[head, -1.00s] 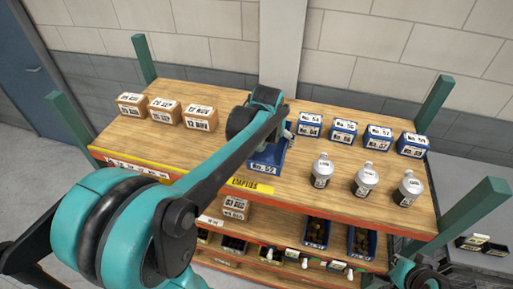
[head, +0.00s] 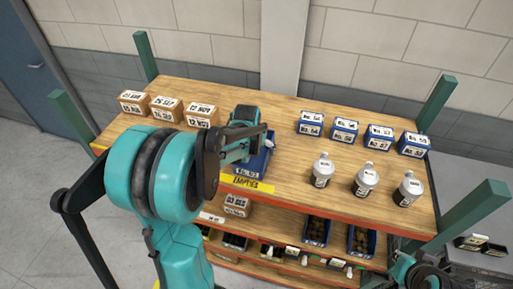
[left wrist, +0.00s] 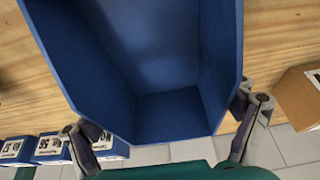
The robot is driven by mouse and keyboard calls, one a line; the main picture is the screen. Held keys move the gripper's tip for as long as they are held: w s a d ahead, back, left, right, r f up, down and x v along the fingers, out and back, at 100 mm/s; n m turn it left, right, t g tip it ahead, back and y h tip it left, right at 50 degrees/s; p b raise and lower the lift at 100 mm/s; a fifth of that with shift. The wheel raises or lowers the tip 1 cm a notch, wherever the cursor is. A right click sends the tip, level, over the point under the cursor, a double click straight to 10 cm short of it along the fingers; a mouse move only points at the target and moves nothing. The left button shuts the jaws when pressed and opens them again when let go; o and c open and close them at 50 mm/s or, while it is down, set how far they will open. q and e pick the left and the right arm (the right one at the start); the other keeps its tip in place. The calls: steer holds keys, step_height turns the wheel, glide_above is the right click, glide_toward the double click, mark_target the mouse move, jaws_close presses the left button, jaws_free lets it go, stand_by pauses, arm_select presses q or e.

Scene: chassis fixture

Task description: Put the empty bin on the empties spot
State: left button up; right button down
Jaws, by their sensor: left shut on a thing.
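A blue bin (head: 257,163) is at the front middle of the wooden top shelf, just behind the yellow EMPTIES label (head: 246,184). My left gripper (head: 262,141) is at this bin, and its arm hides part of it. In the left wrist view the bin (left wrist: 165,115) fills the middle and its inside is empty. My left fingers (left wrist: 168,122) are on both sides of it, shut on it. I cannot tell whether its base touches the shelf. Part of my right arm shows at the bottom right of the head view; its fingers do not show.
Cardboard boxes (head: 166,108) stand at the back left. Green posts (head: 440,100) rise at the corners. Lower shelves hold more bins (head: 317,230). The shelf's right middle is partly clear.

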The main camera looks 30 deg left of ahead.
arm_select(q)
steer(key=shift+f, duration=0.15)
steer(key=o, duration=1)
steer(key=shift+c, duration=0.2)
steer(key=shift+o, duration=0.2)
steer(key=shift+s+r, duration=0.1)
steer(key=shift+r, duration=0.35)
steer(key=v, duration=1.1)
steer(key=s+d+f+m+t+h, duration=0.1)
steer(key=s+d+f+m+t, duration=0.1)
steer(key=s+d, duration=1.2)
steer(key=shift+s+d+f+m+t, duration=0.3)
steer(key=shift+s+f+t, duration=0.2)
steer(key=shift+f, duration=0.15)
